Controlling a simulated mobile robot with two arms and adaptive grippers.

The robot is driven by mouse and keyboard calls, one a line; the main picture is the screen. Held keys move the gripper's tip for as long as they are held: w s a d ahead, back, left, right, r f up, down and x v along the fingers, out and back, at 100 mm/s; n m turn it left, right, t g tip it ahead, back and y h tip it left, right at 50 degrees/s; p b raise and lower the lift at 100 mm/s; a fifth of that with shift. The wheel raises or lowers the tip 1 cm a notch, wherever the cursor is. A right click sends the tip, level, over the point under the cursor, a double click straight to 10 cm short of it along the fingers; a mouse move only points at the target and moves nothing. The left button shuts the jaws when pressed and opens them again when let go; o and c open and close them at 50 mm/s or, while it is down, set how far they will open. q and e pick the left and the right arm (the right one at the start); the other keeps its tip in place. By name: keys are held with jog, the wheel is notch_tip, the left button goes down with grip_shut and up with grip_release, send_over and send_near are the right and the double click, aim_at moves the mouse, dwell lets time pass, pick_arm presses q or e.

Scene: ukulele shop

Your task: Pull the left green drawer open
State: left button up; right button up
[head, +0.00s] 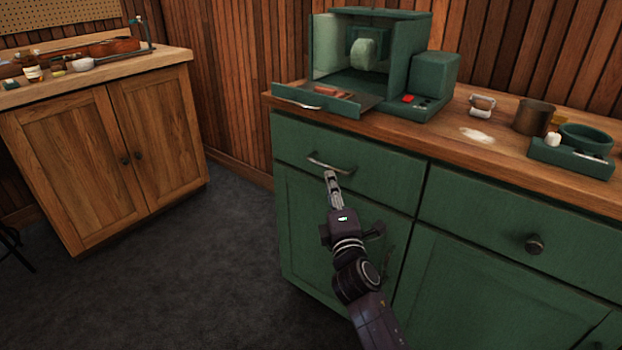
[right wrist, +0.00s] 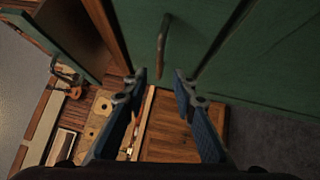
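The left green drawer (head: 385,180) is at the top left of the green cabinet. Its front looks flush with the cabinet, so it appears closed. It has a curved metal bar handle (head: 328,163). My right gripper (head: 331,175) is just in front of and below this handle. In the right wrist view the fingers of the right gripper (right wrist: 157,76) are apart with nothing between them. The handle (right wrist: 162,45) shows just beyond the fingertips, roughly in line with the gap. I cannot tell whether they touch it. My left gripper is out of view.
A right drawer (head: 490,232) with a round knob sits beside it. On the wooden countertop stand a green machine (head: 408,70) with a small tray jutting out, a brown cup (head: 533,117) and a green tray (head: 570,158). A wooden cabinet (head: 105,150) stands left; dark floor (head: 215,245) lies between.

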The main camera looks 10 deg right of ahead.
aim_at(326, 167)
jog(key=w, duration=0.2)
jog(key=w+b, duration=0.1)
jog(key=w, duration=0.2)
jog(key=w+d+r, duration=0.1)
jog(key=w, duration=0.1)
jog(key=shift+w, duration=0.4)
jog(key=shift+r, duration=0.1)
grip_shut()
